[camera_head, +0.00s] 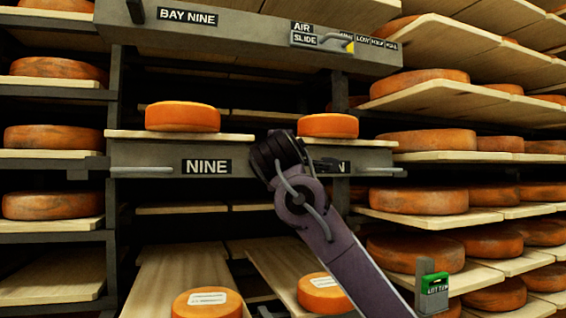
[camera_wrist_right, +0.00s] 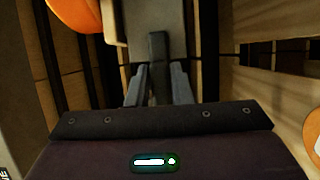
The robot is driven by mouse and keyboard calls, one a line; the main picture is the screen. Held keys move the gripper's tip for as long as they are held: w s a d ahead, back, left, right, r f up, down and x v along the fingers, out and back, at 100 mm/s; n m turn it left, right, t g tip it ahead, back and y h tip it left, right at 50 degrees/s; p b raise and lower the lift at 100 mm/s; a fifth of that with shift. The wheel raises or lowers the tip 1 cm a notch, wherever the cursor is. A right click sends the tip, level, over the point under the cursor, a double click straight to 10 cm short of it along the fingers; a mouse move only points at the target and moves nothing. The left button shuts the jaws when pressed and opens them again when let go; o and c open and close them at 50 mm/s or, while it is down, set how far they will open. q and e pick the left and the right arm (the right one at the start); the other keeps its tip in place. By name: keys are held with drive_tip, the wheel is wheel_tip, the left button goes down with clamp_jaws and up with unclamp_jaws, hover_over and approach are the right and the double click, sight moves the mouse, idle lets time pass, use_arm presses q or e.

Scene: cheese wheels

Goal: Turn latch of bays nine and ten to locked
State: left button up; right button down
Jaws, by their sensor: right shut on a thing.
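The grey front rail (camera_head: 250,157) has a NINE label (camera_head: 206,167) on its left part. A second label at its right is mostly covered by my right arm, with an N showing (camera_head: 342,167). My right gripper is in front of the middle of this rail. In the right wrist view my right gripper (camera_wrist_right: 158,88) is shut on a dark upright bar (camera_wrist_right: 158,48), which looks like the latch lever. The bar stands against a grey surface, upright in that view. My wrist hides the latch in the head view, so its setting cannot be read. My left gripper is out of view.
Two orange cheese wheels (camera_head: 183,117) (camera_head: 328,126) sit on boards above the rail. Thin metal handles (camera_head: 140,170) (camera_head: 383,170) stick out at its ends. An upper BAY NINE beam (camera_head: 240,40) carries an AIR SLIDE lever. A green tag (camera_head: 435,283) stands lower right.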

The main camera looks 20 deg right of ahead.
idle(0.3)
drive_tip(key=c, duration=1.4)
unclamp_jaws()
drive_tip(key=shift+o, duration=0.2)
drive_tip(key=b+v, duration=0.3)
drive_tip(key=v, duration=0.4)
drive_tip(key=shift+s, duration=0.4)
drive_tip(key=shift+a, duration=0.1)
